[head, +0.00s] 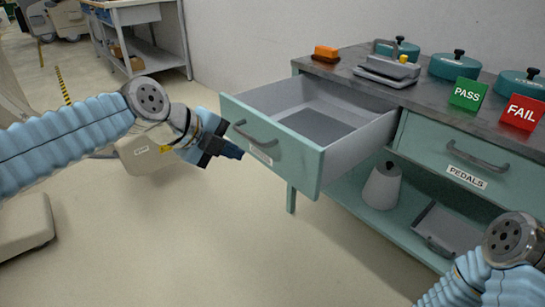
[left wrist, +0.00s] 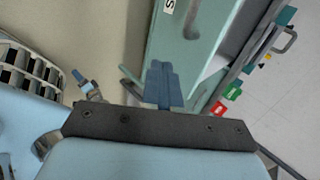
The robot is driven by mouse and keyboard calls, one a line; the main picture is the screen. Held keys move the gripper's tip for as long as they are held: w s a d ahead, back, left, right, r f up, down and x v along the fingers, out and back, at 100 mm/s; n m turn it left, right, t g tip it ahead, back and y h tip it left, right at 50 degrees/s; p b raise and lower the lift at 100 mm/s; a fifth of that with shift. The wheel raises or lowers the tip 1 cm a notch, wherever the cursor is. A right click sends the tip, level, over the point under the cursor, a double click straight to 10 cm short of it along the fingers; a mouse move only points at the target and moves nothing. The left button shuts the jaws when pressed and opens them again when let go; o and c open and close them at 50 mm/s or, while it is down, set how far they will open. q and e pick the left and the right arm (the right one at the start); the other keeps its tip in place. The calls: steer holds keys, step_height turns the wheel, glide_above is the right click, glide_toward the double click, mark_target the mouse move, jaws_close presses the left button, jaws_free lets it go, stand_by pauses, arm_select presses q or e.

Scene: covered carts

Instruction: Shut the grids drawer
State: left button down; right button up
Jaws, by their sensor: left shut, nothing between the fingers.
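The teal drawer (head: 270,142) on the left of the cabinet stands wide open, and its grey inside looks empty. Its front has a dark grey bar handle and a white label (head: 261,154) too small to read. The drawer front also shows in the left wrist view (left wrist: 188,55), with part of its label. My left gripper (head: 234,151) is shut and empty, just left of the drawer front, below the handle's left end. Its closed blue fingers show in the left wrist view (left wrist: 163,84). I cannot tell whether they touch the front. My right gripper is out of view.
A shut drawer labelled PEDALS (head: 480,172) is on the right. The worktop (head: 440,98) holds teal pots, a grey device, an orange block and PASS and FAIL signs. A pale cone (head: 382,187) stands on the lower shelf. Floor before the drawer is clear.

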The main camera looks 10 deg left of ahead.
arm_select(q)
glide_toward(283, 158)
step_height(283, 158, down, 4)
steer(key=w+d+p, duration=0.2)
steer(key=shift+w+m, duration=0.3)
steer(key=shift+w+d+f, duration=0.1)
steer(key=shift+w+d, duration=0.2)
steer(key=shift+w, duration=0.15)
